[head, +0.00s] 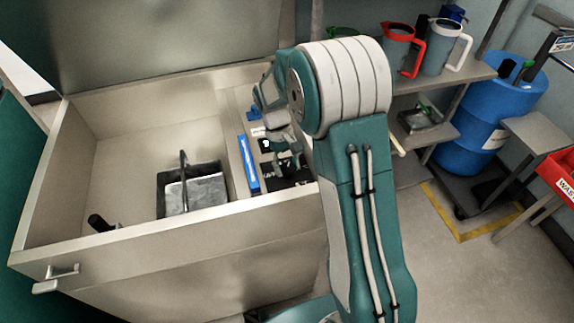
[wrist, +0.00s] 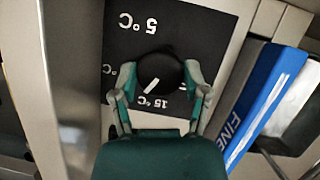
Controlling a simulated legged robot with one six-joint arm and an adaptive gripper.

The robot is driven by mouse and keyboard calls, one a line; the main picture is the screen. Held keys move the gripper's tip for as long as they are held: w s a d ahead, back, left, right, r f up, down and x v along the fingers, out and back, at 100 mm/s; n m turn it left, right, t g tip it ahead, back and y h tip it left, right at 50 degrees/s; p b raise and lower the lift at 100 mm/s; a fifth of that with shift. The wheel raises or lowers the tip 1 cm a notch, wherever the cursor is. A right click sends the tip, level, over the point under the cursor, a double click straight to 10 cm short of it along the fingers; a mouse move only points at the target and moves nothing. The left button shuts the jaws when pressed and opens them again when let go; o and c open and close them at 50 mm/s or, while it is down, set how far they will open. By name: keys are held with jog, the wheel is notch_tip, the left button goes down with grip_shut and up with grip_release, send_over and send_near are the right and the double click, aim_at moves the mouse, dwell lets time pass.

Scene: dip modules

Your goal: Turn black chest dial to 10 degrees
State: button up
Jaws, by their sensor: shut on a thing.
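The black dial (wrist: 160,68) is round with a short white pointer mark, on a black panel (wrist: 196,30) with white temperature labels. The pointer mark slants toward the lower left in the wrist view. My gripper (wrist: 160,90) is shut on the dial, with one finger on each side. In the head view my gripper (head: 284,150) is over the black panels on the chest's right ledge; the dial cannot be made out there.
A blue strip marked FINE (wrist: 262,105) lies beside the panel; it also shows in the head view (head: 248,163). The open chest (head: 120,160) holds a metal basket (head: 205,188). Its raised lid (head: 150,40) stands behind. A shelf with jugs and a blue drum (head: 490,110) stand right.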

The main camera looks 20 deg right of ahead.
jog(key=m+y, duration=0.1)
jog(key=m, duration=0.3)
jog(key=shift+w+m+y, duration=0.1)
jog(key=shift+m+y, duration=0.2)
jog(key=shift+y, duration=0.1)
jog(key=shift+m+y, duration=0.7)
jog(key=shift+m, duration=1.1)
jog(key=shift+t, duration=0.3)
jog(key=o, duration=1.1)
jog(key=shift+o, duration=0.2)
jog(key=shift+r, duration=0.1)
